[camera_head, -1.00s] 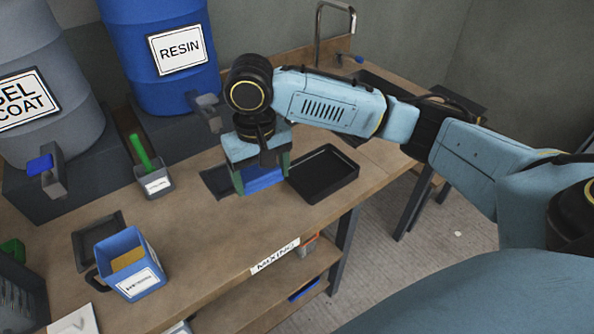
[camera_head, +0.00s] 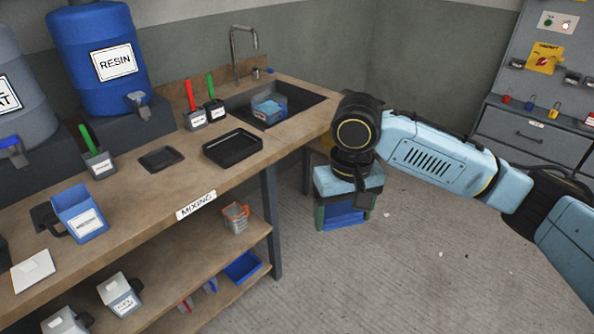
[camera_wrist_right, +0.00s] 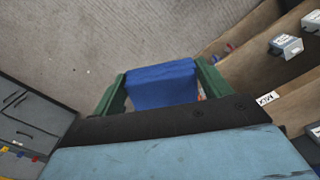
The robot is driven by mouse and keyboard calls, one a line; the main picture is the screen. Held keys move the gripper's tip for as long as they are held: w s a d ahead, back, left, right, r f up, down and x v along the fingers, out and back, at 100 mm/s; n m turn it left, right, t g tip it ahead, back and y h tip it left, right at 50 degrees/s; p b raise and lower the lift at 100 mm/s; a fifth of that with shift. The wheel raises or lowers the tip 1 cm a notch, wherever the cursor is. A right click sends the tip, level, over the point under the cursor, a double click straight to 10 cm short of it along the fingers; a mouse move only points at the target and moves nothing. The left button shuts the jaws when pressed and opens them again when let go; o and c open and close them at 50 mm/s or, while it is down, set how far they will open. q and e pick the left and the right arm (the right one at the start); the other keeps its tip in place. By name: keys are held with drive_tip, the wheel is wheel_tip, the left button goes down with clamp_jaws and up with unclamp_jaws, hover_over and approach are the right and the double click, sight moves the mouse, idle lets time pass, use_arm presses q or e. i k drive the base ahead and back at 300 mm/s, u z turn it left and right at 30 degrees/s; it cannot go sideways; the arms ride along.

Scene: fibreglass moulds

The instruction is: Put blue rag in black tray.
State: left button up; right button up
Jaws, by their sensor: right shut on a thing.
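My right gripper (camera_head: 344,214), with green fingers, is shut on the blue rag (camera_head: 345,221). It holds the rag over the floor, off the right end of the bench. In the right wrist view the folded rag (camera_wrist_right: 162,86) sits between both fingers of the right gripper (camera_wrist_right: 161,92). The black tray (camera_head: 233,161) lies on the bench, left of the gripper, and looks empty. My left gripper is not in view.
A small dark flat dish (camera_head: 161,158) lies left of the tray. Behind are cups with a red and a green handle (camera_head: 196,118) and a sink (camera_head: 305,98) holding a blue item. A blue jug (camera_head: 80,213) stands at the left. The floor (camera_head: 420,270) around the gripper is clear.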

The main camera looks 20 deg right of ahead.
sight(233, 151)
drive_tip(key=z, duration=0.7)
drive_tip(key=i, duration=1.45)
drive_tip(key=u, duration=1.2)
drive_tip(key=i, duration=0.4)
drive_tip(key=u, duration=0.5)
